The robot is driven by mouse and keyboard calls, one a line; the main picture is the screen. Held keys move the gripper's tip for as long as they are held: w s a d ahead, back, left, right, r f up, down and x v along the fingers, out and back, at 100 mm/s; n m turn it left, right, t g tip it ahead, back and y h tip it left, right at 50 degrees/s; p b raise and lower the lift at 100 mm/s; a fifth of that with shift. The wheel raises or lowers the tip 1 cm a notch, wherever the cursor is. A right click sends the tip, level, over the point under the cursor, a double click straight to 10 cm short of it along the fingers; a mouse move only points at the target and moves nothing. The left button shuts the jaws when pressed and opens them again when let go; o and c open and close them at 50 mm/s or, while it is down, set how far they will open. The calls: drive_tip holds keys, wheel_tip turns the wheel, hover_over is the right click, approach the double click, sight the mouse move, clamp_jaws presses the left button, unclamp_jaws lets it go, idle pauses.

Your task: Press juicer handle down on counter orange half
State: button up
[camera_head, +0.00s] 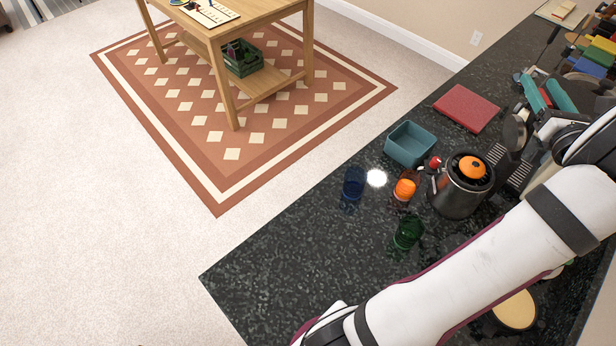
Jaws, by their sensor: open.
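A dark metal juicer (459,194) stands on the black counter. An orange half (472,168) sits at its top, with a dark centre. A red knob (434,162) shows at the juicer's left side and looks like the end of its handle; the rest of the handle is hard to make out. My gripper (508,164) is open, close to the right of the juicer, with its ribbed grey finger pads apart. Nothing shows between them. I cannot tell whether a finger touches the juicer. My white arm covers the counter in front.
Left of the juicer stand a blue glass (353,184), an amber glass with something orange (404,190) and a green glass (408,232). A teal bin (410,145) and red board (467,108) lie behind. The counter's (290,262) left front is bare.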

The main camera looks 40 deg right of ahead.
drive_tip(key=s+v, duration=0.1)
drive_tip(key=v, duration=1.5)
drive_tip(key=w+a+f+n+t+y, duration=0.1)
drive_tip(key=w+a+n+y, duration=0.25)
drive_tip(key=w, duration=0.45)
drive_tip(key=w+a+f+n+y, duration=0.1)
drive_tip(key=w+a+n+y, duration=0.3)
drive_tip(key=w, duration=0.4)
drive_tip(key=w+a+f+n+t+y, duration=0.1)
drive_tip(key=w+a+n+y, duration=0.15)
drive_tip(key=w+y, duration=0.4)
drive_tip(key=w+a+f+n+g+y, duration=0.2)
drive_tip(key=w+a+n+g, duration=0.2)
drive_tip(key=a+n, duration=0.3)
drive_tip(key=w+a+f+n+g+y, duration=0.2)
drive_tip(key=a+n, duration=0.6)
drive_tip(key=a, duration=0.7)
drive_tip(key=w+g+y, duration=0.1)
drive_tip(key=w+g, duration=0.1)
drive_tip(key=w, duration=0.1)
drive_tip(key=shift+w+a+f, duration=0.2)
drive_tip(key=shift+a, duration=0.1)
